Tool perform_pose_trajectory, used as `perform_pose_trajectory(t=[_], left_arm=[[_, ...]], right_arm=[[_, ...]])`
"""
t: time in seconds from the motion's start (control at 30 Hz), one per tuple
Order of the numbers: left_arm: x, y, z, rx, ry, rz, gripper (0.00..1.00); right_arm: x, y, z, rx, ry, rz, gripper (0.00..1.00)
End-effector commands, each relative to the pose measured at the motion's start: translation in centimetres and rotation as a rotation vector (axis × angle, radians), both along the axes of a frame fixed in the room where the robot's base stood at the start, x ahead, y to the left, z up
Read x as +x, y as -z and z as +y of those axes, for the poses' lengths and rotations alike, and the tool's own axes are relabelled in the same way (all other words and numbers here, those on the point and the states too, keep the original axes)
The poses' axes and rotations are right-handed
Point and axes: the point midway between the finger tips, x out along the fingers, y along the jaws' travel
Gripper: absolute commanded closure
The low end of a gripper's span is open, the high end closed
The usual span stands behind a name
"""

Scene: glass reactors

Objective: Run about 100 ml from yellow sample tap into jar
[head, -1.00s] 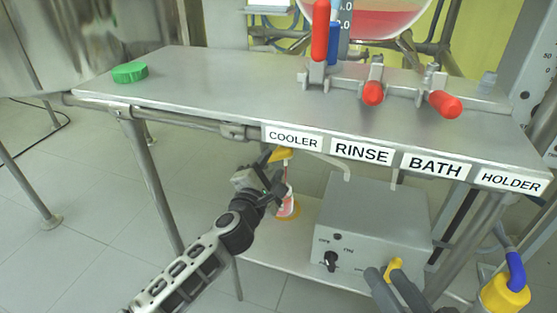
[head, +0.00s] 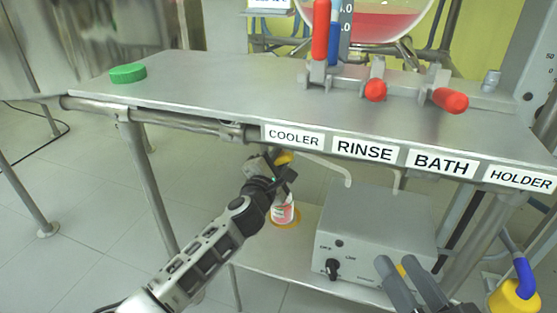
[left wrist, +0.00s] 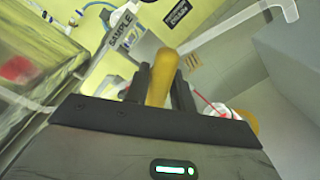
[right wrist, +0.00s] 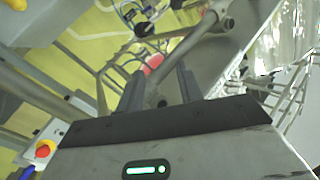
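The yellow sample tap handle (head: 284,158) is under the table's front edge, below the COOLER label. In the left wrist view the handle (left wrist: 162,80) stands between my left fingers, which appear closed on it. My left gripper (head: 284,170) partly hides the tap in the head view. The jar (head: 282,209) stands below on an orange-yellow disc (head: 284,223), with red-pink contents; I cannot read its level. In the left wrist view a thin red stream runs towards the jar (left wrist: 222,113). My right gripper (head: 413,283) is open and empty, in front of the grey box.
A grey control box (head: 375,235) stands right of the jar on the lower shelf (head: 285,258). The tabletop holds a green cap (head: 128,73) and red-handled valves (head: 375,90). A yellow, blue-topped item (head: 510,295) is at lower right.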

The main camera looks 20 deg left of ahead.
Motion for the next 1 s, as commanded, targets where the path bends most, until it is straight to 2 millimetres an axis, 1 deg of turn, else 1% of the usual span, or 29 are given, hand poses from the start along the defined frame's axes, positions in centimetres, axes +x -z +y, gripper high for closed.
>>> perform_pose_trajectory(t=[0.13,0.17,0.2,0.27,0.7,1.0], left_arm=[[0.0,-0.1,0.0,0.021,0.0,0.001,0.99],[0.0,-0.2,0.0,0.03,0.0,0.0,0.98],[0.0,-0.2,0.0,0.044,0.0,0.001,0.98],[0.0,-0.3,0.0,0.072,0.0,0.0,0.98],[-0.1,-0.3,0.0,0.368,0.0,-0.008,0.98],[-0.1,0.0,0.0,0.503,0.001,-0.013,0.98]], right_arm=[[-0.1,-0.2,0.1,0.008,-0.009,0.021,0.64],[-0.3,0.0,0.2,0.014,-0.011,0.042,0.64],[-0.7,0.8,0.2,0.028,-0.014,0.101,0.64],[-1.4,1.6,0.4,0.05,-0.023,0.173,0.64],[-1.3,2.5,-0.4,-0.147,0.013,0.196,0.64],[-1.3,3.1,-0.8,-0.22,0.023,0.203,0.64]])
